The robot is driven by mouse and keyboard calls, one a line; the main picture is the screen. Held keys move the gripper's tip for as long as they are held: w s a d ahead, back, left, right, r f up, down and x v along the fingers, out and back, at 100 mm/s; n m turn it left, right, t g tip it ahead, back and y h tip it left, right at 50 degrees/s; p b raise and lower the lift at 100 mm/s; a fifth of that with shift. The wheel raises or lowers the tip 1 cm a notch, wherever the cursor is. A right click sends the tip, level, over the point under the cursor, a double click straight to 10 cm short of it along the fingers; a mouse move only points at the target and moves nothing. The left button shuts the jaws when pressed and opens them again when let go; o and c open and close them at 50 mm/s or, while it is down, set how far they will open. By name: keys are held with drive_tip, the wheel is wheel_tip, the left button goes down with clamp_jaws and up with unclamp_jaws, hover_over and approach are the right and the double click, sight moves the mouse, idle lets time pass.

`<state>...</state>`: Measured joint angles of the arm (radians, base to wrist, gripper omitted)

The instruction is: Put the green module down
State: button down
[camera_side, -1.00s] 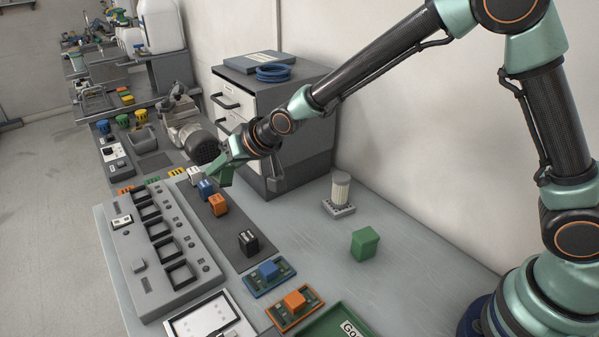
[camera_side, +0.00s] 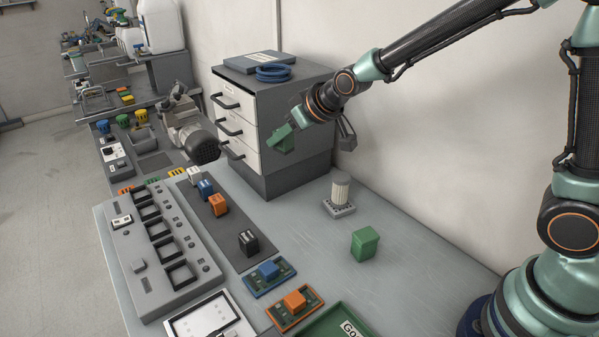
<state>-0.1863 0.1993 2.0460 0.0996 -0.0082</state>
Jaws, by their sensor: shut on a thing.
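My gripper (camera_side: 292,126) is raised in front of the drawer cabinet, well above the table. It is shut on the green module (camera_side: 282,141), a small green block at the gripper's lower left end. The block is clear of the table and hangs tilted. Its colour is close to that of the jaws, so the exact line between them is hard to see. A dark part of my wrist hangs to the right of the gripper.
A separate green block (camera_side: 365,244) stands on the bare table. A dark strip (camera_side: 229,230) holds several small modules beside a grey panel (camera_side: 157,243) with square sockets. A green tray (camera_side: 338,322) is at the front.

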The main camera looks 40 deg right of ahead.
wheel_tip(320, 180, down, 18)
drive_tip(key=shift+f, duration=0.15)
idle(0.4)
drive_tip(key=shift+f, duration=0.1)
drive_tip(key=c, duration=0.5)
unclamp_jaws()
drive_tip(key=shift+s+r, duration=0.1)
drive_tip(key=shift+r, duration=0.15)
drive_tip(key=s+d+r+g, duration=0.1)
drive_tip(key=s+d+r, duration=0.2)
drive_tip(key=s+r, duration=0.4)
drive_tip(key=s+d+r+m+g+h, duration=0.1)
drive_tip(key=s+d+r, duration=0.2)
drive_tip(key=s+r, duration=0.5)
drive_tip(key=s+d+r+m+g, duration=0.1)
drive_tip(key=s+d+r, duration=0.2)
drive_tip(key=s+r, duration=0.4)
drive_tip(key=shift+s+d+r+h, duration=0.1)
drive_tip(key=shift+d+r+h, duration=0.1)
drive_tip(key=shift+r, duration=0.25)
drive_tip(key=shift+s+d+r+h, duration=0.1)
drive_tip(key=shift+r+h, duration=0.1)
drive_tip(key=shift+r, duration=0.25)
